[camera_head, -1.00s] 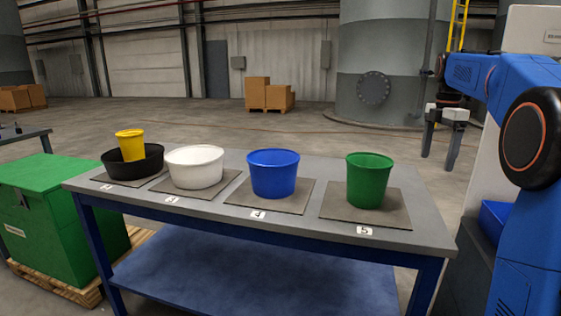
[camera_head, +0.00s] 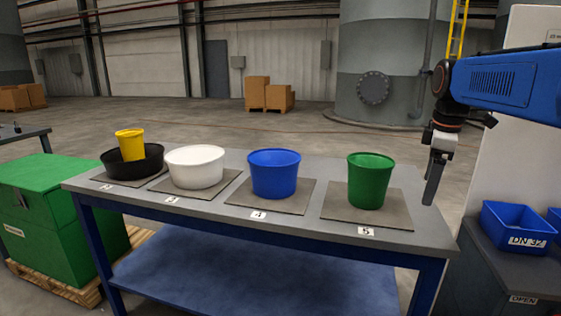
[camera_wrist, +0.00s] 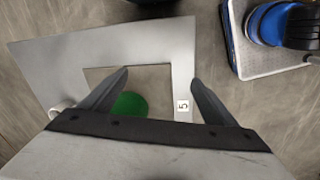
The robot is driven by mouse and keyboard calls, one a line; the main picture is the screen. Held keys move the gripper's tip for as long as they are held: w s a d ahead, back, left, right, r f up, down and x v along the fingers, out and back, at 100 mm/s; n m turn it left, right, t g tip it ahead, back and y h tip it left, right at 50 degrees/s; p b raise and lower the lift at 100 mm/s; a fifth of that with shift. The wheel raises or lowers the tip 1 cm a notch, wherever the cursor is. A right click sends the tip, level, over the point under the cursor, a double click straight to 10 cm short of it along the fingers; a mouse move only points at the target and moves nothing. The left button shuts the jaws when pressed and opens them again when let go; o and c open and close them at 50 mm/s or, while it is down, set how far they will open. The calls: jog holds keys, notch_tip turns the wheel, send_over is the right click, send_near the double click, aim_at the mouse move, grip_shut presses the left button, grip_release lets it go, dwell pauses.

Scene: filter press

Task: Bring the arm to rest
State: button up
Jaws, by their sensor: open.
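My gripper (camera_head: 436,178) hangs fingers down at the right end of the grey-topped table (camera_head: 225,211), right of the green bucket (camera_head: 370,181) and apart from it. In the wrist view my gripper (camera_wrist: 158,82) shows two spread fingers with nothing between them. The green bucket (camera_wrist: 129,105) shows there partly hidden behind the left finger and palm, on the mat near label 5. My blue upper arm reaches in from the right edge in the head view.
On the table stand a blue bucket (camera_head: 274,174), a white tub (camera_head: 195,168) and a black pan (camera_head: 148,168) holding a yellow bucket (camera_head: 131,145). A blue bin (camera_head: 518,229) labelled DN 32 is at the right. A green chest (camera_head: 42,205) stands left.

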jog(key=s+a+f+m+t, duration=0.1)
jog(key=s+a+f+m, duration=0.2)
jog(key=s+f, duration=0.3)
jog(key=s+a+f+m+t, duration=0.1)
jog(key=s+a+f+m, duration=0.2)
jog(key=s, duration=0.7)
jog(key=s+a+f+m+t, duration=0.1)
jog(key=s+a+f+m, duration=0.1)
jog(key=s+f+m, duration=0.4)
jog(key=s+f, duration=0.3)
jog(key=f, duration=0.1)
jog(key=shift+a, duration=0.4)
jog(key=shift+f, duration=0.1)
